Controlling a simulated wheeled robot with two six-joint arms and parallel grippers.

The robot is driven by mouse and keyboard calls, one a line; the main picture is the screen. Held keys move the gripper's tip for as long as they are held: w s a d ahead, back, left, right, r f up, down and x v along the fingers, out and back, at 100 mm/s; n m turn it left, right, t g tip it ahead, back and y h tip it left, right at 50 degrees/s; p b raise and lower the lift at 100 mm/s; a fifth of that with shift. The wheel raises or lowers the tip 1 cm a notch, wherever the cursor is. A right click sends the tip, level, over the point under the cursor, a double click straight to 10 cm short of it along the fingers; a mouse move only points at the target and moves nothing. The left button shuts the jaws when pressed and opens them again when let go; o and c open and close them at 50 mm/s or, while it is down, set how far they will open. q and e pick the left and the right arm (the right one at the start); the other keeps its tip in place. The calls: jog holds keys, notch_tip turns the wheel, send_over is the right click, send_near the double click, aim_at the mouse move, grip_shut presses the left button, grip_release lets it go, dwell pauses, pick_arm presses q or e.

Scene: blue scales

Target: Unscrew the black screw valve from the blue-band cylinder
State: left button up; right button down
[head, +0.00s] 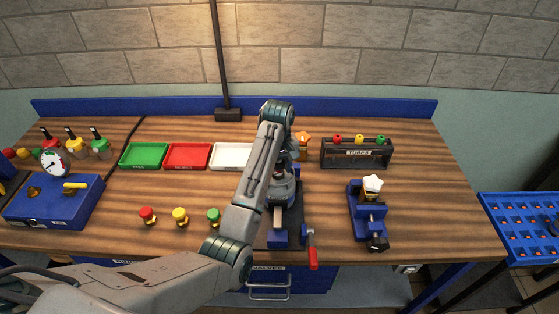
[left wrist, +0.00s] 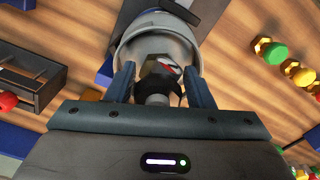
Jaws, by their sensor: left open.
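The grey cylinder (left wrist: 150,48) stands in the vise in the middle of the bench; its body (head: 283,188) shows only partly beside my forearm in the head view. I cannot make out its blue band. The black screw valve (left wrist: 158,72) sits at the cylinder's top, with a red and white spot showing by it. My left gripper (left wrist: 161,88) is open, one finger on each side of the valve, and I cannot tell whether they touch it. In the head view my own arm hides the fingers. My right gripper is not in view.
The vise has a red handle (head: 312,257) at its front right. Red, yellow and green valves (head: 180,216) stand to the left. A dark tubes rack (head: 357,161) and a blue fixture (head: 368,213) stand to the right. Green, red and white trays (head: 187,156) lie behind.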

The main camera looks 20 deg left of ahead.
pick_arm(q)
jog(key=shift+d, duration=0.1)
jog(key=c, duration=0.8)
jog(key=shift+c, duration=0.2)
jog(key=n, duration=0.2)
jog(key=shift+n, duration=0.3)
jog(key=n, duration=0.3)
jog(key=shift+n, duration=0.4)
jog(key=n, duration=0.3)
jog(key=shift+w+n, duration=0.1)
jog(key=shift+n, duration=0.3)
jog(key=n, duration=0.5)
jog(key=shift+f, duration=0.1)
jog(key=n, duration=0.3)
jog(key=shift+f+n, duration=0.1)
jog(key=shift+n, duration=0.8)
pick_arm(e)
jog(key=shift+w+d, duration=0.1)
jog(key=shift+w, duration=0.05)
